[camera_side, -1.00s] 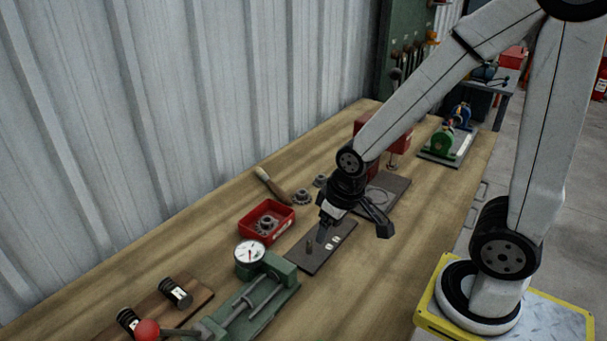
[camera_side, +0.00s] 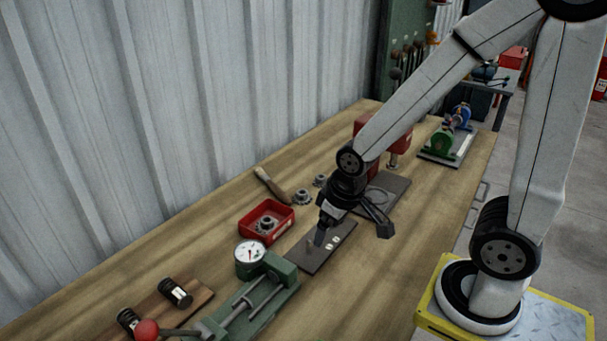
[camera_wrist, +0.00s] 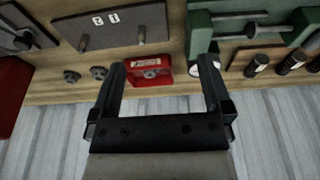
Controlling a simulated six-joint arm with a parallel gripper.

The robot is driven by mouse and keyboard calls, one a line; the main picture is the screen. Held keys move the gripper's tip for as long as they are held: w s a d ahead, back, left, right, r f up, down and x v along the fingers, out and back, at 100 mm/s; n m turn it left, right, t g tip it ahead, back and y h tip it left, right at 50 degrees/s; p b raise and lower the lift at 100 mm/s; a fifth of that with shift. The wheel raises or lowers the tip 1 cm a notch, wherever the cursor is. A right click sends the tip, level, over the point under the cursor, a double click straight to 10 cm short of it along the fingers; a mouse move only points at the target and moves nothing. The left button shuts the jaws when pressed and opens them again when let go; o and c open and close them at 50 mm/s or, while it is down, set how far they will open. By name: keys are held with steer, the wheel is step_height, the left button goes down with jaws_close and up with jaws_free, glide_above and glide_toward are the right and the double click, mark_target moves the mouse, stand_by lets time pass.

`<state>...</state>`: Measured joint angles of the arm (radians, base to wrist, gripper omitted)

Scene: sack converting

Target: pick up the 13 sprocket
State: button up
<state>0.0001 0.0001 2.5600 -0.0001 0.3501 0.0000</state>
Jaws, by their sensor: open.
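My gripper (camera_side: 352,232) is open and empty, its fingers apart above the dark plate (camera_side: 312,262) in the side view. In the wrist view the open fingers (camera_wrist: 163,68) reach up from the bottom. A grey toothed sprocket (camera_side: 266,224) lies in a small red tray (camera_side: 284,231); it also shows in the wrist view (camera_wrist: 149,74). Two more grey sprockets stand on the bench behind the tray, one nearer (camera_side: 302,197) and one farther (camera_side: 320,181). I cannot read a number on any sprocket.
A green fixture (camera_side: 262,294) with a dial gauge (camera_side: 250,253) stands left of the plate. A brush (camera_side: 270,184) lies behind the tray. A red press (camera_side: 397,140) and a motor stand (camera_side: 447,143) are to the right. Ribbed wall runs along the back.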

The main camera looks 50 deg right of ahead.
steer(key=n+g, duration=0.3)
steer(key=n, duration=1.4)
glide_toward(302, 192)
steer(key=shift+s+a+f, duration=0.25)
steer(key=shift+s+a, duration=0.15)
steer(key=shift+a, duration=0.1)
steer(key=shift+s+a+f, duration=0.25)
steer(key=shift+s+a, duration=0.1)
steer(key=shift+a, duration=0.15)
steer(key=shift+n, duration=0.5)
steer(key=shift+w+d+f, duration=0.1)
steer(key=shift+d+f, duration=0.1)
steer(key=shift+f, duration=1.2)
steer(key=shift+d+f, duration=0.15)
steer(key=shift+f, duration=1.2)
steer(key=shift+w+d+f, duration=0.1)
steer(key=shift+d+f, duration=0.1)
steer(key=shift+f, duration=1.2)
steer(key=c, duration=1.2)
